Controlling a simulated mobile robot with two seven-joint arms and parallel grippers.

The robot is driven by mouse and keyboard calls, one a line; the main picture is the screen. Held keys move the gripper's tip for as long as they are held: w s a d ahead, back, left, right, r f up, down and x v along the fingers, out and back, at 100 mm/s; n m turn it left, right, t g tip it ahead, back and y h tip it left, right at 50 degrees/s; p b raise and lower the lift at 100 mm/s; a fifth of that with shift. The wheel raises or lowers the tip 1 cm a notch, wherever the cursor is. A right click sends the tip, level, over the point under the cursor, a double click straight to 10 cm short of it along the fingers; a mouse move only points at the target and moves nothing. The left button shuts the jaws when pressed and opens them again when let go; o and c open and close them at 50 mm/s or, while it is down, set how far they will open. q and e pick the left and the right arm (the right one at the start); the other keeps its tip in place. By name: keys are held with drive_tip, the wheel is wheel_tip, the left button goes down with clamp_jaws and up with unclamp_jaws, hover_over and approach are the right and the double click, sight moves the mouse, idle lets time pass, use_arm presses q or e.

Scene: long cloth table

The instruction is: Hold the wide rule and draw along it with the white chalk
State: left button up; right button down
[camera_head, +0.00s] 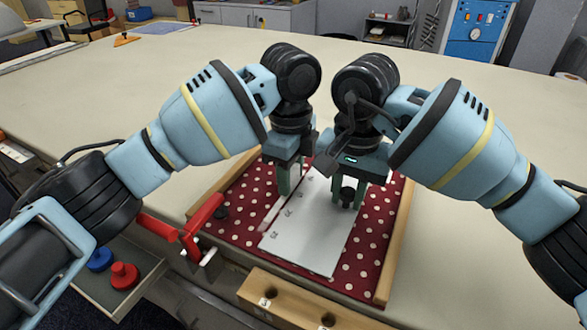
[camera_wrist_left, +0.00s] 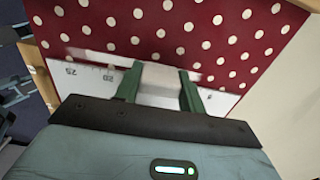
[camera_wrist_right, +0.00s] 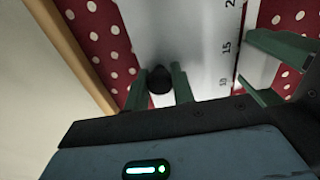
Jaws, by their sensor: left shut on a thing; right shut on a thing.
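The wide white rule (camera_head: 318,238) lies flat on red cloth with white dots (camera_head: 250,190); its printed numbers show in the left wrist view (camera_wrist_left: 75,82). My right gripper (camera_head: 348,196) is shut on the rule's black knob (camera_wrist_right: 159,80). My left gripper (camera_head: 284,180) is shut on the white chalk (camera_wrist_left: 158,80), at the rule's numbered edge; whether the chalk touches the cloth is unclear. A whitish streak (camera_wrist_left: 85,53) runs on the cloth along that edge, left of the chalk in the left wrist view. In the head view, my grippers partly hide the rule's far end.
Wooden strips (camera_head: 393,240) border the cloth at the sides. A red clamp (camera_head: 190,238) stands at the left front. A wooden block with holes (camera_head: 300,300) is at the front edge. The pale table (camera_head: 440,85) beyond is mostly clear.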

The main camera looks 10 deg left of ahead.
sight(269, 218)
use_arm(q)
drive_tip(key=shift+s, duration=0.2)
drive_tip(key=shift+s+a, duration=0.3)
drive_tip(key=shift+s, duration=0.5)
drive_tip(key=shift+s+f, duration=0.1)
drive_tip(key=shift+s+a, duration=0.35)
drive_tip(key=shift+s, duration=0.5)
drive_tip(key=shift+s+a, duration=0.3)
drive_tip(key=shift+s, duration=0.65)
drive_tip(key=shift+s, duration=0.1)
drive_tip(key=shift+s+a, duration=0.3)
drive_tip(key=shift+s, duration=0.6)
drive_tip(key=shift+s, duration=0.1)
